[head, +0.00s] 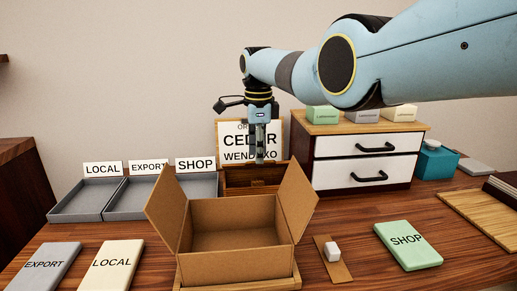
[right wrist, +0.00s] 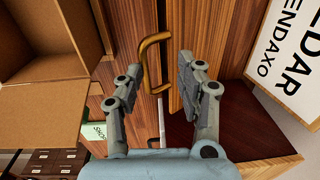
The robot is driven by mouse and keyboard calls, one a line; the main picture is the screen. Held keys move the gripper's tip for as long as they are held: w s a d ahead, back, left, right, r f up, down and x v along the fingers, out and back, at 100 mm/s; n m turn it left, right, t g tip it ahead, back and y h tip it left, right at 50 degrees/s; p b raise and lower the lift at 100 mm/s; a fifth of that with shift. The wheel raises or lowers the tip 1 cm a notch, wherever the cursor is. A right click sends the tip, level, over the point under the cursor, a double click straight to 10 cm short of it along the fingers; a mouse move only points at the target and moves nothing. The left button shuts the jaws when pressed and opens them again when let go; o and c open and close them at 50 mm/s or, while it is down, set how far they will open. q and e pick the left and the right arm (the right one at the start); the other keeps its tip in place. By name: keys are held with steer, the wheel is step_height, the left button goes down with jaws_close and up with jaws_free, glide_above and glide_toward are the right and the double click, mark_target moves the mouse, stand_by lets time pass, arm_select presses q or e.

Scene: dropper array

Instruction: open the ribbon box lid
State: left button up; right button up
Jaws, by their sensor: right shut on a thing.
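The ribbon box (head: 234,180) is a small dark wooden box behind the open cardboard carton, in front of the order sign. In the right wrist view its striped wooden lid (right wrist: 212,30) carries a brass loop handle (right wrist: 145,52). My right gripper (head: 260,157) reaches straight down over the box. How far the lid is raised is hard to tell. My left gripper is out of view.
The open cardboard carton (head: 237,266) stands close in front, its flaps spread. Grey trays (head: 83,213) are at left, a drawer unit (head: 340,148) at right. The order sign (head: 232,131) stands behind. LOCAL (head: 112,264), EXPORT (head: 42,268) and SHOP (head: 408,245) packets lie in front.

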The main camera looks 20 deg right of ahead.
steer(key=shift+o, duration=0.5)
steer(key=shift+w+r, duration=0.1)
step_height(320, 180, up, 12)
steer(key=shift+s, duration=0.35)
steer(key=shift+a, duration=0.1)
steer(key=shift+c, duration=0.2)
